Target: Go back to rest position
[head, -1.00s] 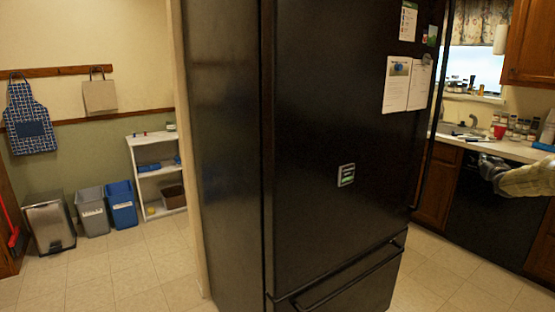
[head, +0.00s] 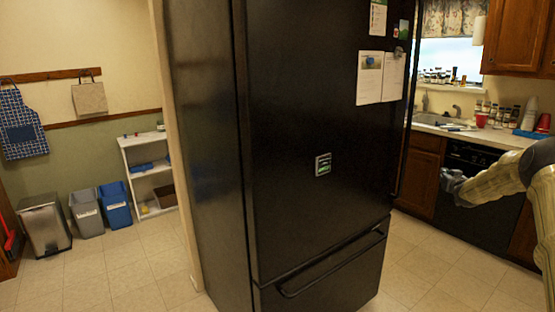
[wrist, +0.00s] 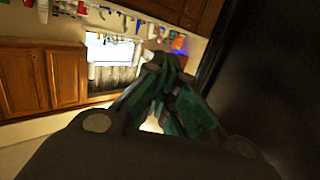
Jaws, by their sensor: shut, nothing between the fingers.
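My gripper (head: 452,188) is at the right of the head view, at the end of my arm, in front of the black dishwasher. It is held in the air and touches nothing that I can see. In the wrist view my gripper (wrist: 165,65) shows its dark green fingers shut together with nothing between them. The wrist view is tilted strongly, with the counter and cabinets at the top and left.
A large black fridge (head: 310,150) fills the middle of the head view. The sink counter (head: 490,136) at the right holds a red cup (head: 481,120) and several bottles. A white shelf (head: 150,170) and bins stand at the left. Tiled floor (head: 110,270) is clear.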

